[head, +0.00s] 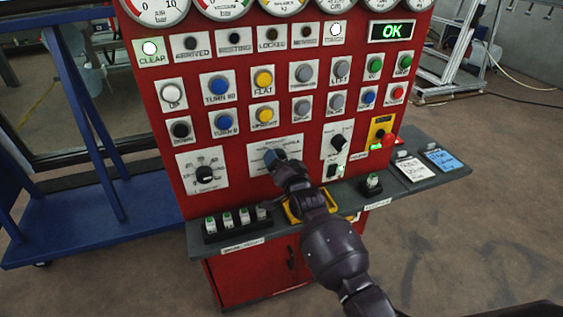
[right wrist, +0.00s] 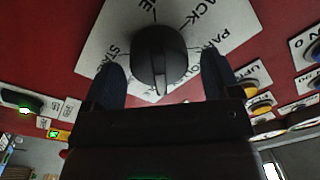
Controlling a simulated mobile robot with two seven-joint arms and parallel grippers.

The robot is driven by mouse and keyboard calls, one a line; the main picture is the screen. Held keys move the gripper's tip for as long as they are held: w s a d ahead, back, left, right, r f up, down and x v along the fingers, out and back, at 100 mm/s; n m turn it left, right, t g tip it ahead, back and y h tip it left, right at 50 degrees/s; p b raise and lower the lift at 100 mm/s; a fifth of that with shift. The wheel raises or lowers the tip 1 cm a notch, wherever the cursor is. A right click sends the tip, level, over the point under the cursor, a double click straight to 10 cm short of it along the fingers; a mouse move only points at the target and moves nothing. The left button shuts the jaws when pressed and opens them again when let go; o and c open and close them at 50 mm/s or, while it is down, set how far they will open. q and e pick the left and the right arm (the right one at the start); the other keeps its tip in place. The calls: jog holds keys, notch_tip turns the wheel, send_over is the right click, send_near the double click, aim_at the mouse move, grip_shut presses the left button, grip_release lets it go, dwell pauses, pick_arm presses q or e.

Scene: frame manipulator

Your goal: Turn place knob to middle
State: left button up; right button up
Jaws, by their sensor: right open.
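A black rotary knob (right wrist: 162,60) sits on a white label plate (right wrist: 108,28) in the right wrist view. Lines and partly hidden words fan out around it. The knob's ridge runs roughly up and down in that view. My right gripper (right wrist: 160,62) is open, with one dark finger on each side of the knob and a visible gap to each. In the head view the right gripper (head: 279,161) is at the middle plate (head: 291,144) of the panel's lower row and hides the knob there. My left gripper is not in view.
The red panel (head: 235,175) carries several buttons, lamps and gauges. A dial (head: 205,174) lies to the left and a black knob (head: 338,141) to the right. A grey shelf (head: 445,172) juts out below. A blue frame (head: 75,110) stands at left.

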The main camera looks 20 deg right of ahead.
jog(key=s, duration=1)
jog(key=shift+s+d+f, duration=0.25)
jog(key=shift+s+d, duration=0.05)
jog(key=shift+d, duration=0.05)
jog(key=s+d+f+n+g, duration=0.2)
jog(key=s+f, duration=0.3)
jog(key=s, duration=0.3)
jog(key=s+d+f+n+g+h, duration=0.1)
jog(key=s+d+f+n+g, duration=0.1)
jog(key=s+f, duration=0.3)
jog(key=s+d+f+n+g, duration=0.2)
jog(key=s+f+n, duration=0.2)
jog(key=s, duration=0.9)
jog(key=shift+s+d+f+g, duration=0.15)
jog(key=shift+f+g, duration=0.15)
jog(key=shift+f, duration=0.4)
